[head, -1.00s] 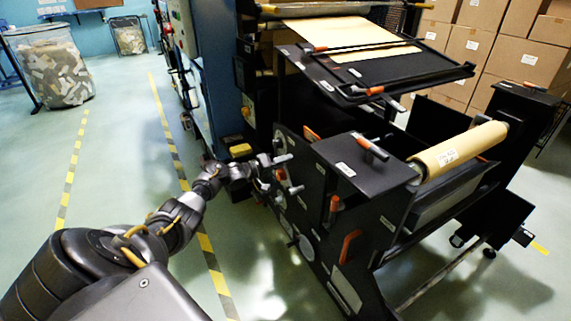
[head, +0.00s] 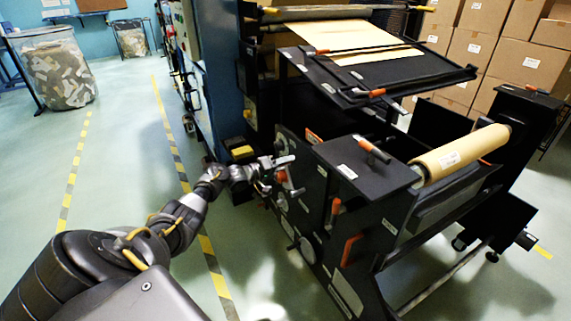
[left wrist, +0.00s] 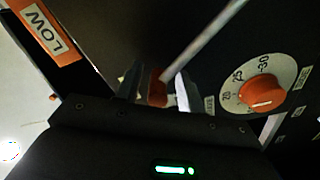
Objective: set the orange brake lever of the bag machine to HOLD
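The black bag machine (head: 365,205) stands at the centre right of the head view. My left gripper (head: 277,170) is at its side panel, in front of a small orange lever part (head: 281,178) with a thin metal rod. In the left wrist view the fingers of my left gripper (left wrist: 156,92) stand apart, with an orange piece (left wrist: 157,88) between or just beyond them. I cannot tell whether they touch it. A metal rod (left wrist: 208,40) runs up and right from there. No HOLD mark is readable. My right gripper is not in view.
An orange dial knob (left wrist: 262,92) with numbers sits right of the fingers, and a LOW label (left wrist: 48,30) is at upper left. Other orange handles (head: 335,210) stick out nearby. A kraft roll (head: 462,152) lies on the machine. The floor at left is clear to a scrap bin (head: 58,72).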

